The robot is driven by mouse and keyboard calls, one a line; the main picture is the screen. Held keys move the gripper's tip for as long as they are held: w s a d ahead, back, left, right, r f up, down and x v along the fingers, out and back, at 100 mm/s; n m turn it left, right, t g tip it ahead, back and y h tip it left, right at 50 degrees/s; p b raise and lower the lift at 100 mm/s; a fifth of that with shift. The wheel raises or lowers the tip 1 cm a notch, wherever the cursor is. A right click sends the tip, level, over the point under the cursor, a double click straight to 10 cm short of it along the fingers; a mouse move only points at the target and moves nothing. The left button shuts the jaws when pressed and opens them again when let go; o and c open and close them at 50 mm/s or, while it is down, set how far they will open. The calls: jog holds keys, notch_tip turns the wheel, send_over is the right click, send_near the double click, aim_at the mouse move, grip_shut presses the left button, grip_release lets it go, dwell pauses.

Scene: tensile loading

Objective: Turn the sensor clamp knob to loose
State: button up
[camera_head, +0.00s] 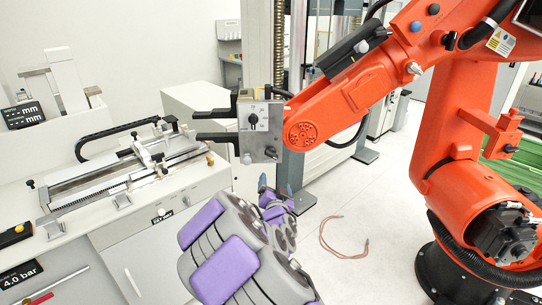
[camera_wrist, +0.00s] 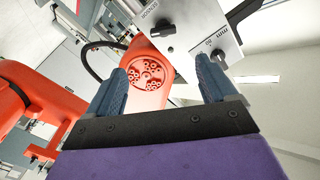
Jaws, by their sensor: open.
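A grey metal clamp plate (camera_head: 260,138) sits at the end of an orange arm, with two black prongs reaching left. A black knob (camera_head: 253,118) with small markings is on its face. In the wrist view the plate (camera_wrist: 190,20) carries two dark knobs, one at upper middle (camera_wrist: 163,27) and one at right (camera_wrist: 218,57). In the head view my gripper (camera_head: 276,190) is below the plate.
The orange arm (camera_head: 345,95) spans the upper right, and its round red flange (camera_wrist: 148,72) shows between my fingers. A white bench (camera_head: 100,215) with a measuring rail (camera_head: 125,170) stands at left. A reddish cable (camera_head: 340,250) lies on otherwise clear floor.

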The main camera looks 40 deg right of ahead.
jog(key=d, duration=0.1)
send_near(271, 157)
jog(key=shift+b+x, duration=0.6)
jog(key=shift+x, duration=2.25)
jog(key=x, duration=0.3)
jog(key=shift+d, duration=0.25)
jog(key=shift+w+d, duration=0.3)
jog(key=shift+a+r, duration=0.15)
jog(key=shift+a, duration=0.3)
jog(key=shift+d, duration=0.3)
jog(key=c, duration=1.1)
